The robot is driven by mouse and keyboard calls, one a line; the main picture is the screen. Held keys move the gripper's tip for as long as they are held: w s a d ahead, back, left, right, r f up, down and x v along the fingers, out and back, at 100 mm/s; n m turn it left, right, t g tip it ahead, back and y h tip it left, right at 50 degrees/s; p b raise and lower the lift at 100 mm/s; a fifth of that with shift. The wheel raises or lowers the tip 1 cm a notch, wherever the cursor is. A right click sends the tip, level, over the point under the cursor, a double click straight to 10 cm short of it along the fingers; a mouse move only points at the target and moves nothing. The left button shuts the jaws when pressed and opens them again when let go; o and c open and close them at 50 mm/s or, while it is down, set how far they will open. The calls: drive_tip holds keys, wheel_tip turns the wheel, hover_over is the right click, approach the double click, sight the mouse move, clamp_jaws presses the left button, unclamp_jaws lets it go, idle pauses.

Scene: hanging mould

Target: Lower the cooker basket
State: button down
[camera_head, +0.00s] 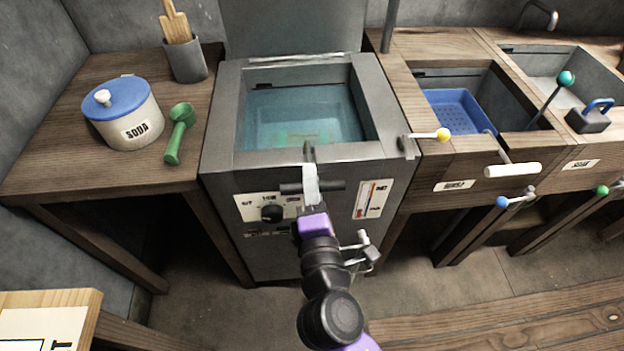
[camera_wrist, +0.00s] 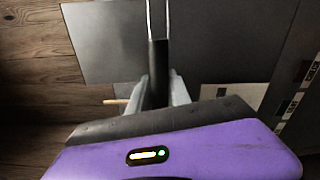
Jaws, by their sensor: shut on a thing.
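The cooker (camera_head: 225,125) is a grey metal tank with teal liquid inside. Something small and faintly coloured shows low in the liquid; I cannot make out the basket's body or its depth. A dark handle (camera_head: 308,151) stands at the tank's front rim. In the wrist view this dark handle (camera_wrist: 158,58) has two thin metal rods running from its far end. My gripper (camera_head: 310,172) is in front of the cooker's front rim, with its pale fingers shut on the handle. The wrist view shows my gripper (camera_wrist: 158,90) with one finger on each side of it.
A dial (camera_head: 271,213) is on the cooker's front. A yellow-knobbed lever (camera_head: 443,134) sticks out at the right. A blue basket (camera_head: 460,112) sits in the right basin.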

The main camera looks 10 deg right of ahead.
drive_tip(key=shift+f, duration=0.4)
drive_tip(key=c, duration=1.2)
unclamp_jaws()
drive_tip(key=shift+r, duration=0.1)
drive_tip(key=shift+s, duration=0.25)
drive_tip(key=s, duration=0.7)
drive_tip(key=shift+s+b, duration=0.2)
drive_tip(key=shift+b, duration=0.1)
